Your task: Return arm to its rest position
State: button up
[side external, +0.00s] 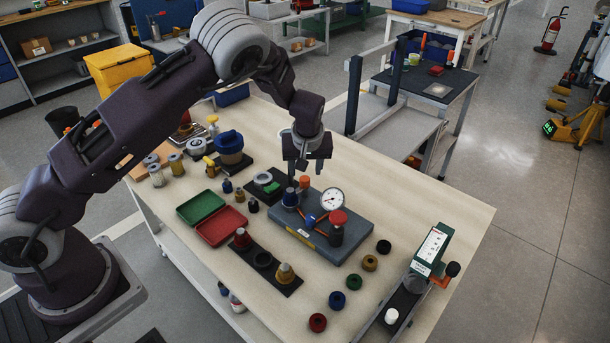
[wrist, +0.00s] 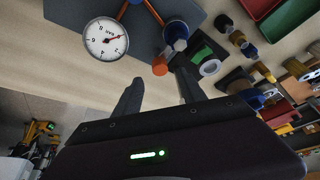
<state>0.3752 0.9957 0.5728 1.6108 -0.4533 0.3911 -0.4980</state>
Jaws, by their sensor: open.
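My gripper (side external: 307,168) hangs above the workbench (side external: 445,215), pointing down, near the back edge of a grey gauge plate (side external: 345,247). In the wrist view my gripper (wrist: 160,88) has its two fingers apart with nothing between them. The dial also shows in the wrist view (wrist: 106,39). A small orange part (side external: 305,182) is just below the fingers in the side view. My arm reaches over the bench from the left.
Red (side external: 222,226) and green (side external: 200,206) trays lie left of the plate. A grey cart (side external: 400,130) stands behind.

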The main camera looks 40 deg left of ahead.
jog(key=s+d+r+m+h, duration=0.2)
jog(key=s+r, duration=0.5)
jog(key=r, duration=0.4)
jog(key=s+d+r+m+h, duration=0.1)
jog(key=s+d+r+h, duration=0.1)
jog(key=s+r, duration=0.7)
jog(key=s+r+m+t, duration=0.1)
jog(key=s+r+m, duration=0.2)
jog(key=s, duration=0.8)
jog(key=s+d+r+m+t, duration=0.1)
jog(key=s+r+m, duration=0.2)
jog(key=s, duration=0.7)
jog(key=shift+s+r+y, duration=0.25)
jog(key=shift+s+y, duration=0.05)
jog(key=shift+s, duration=0.05)
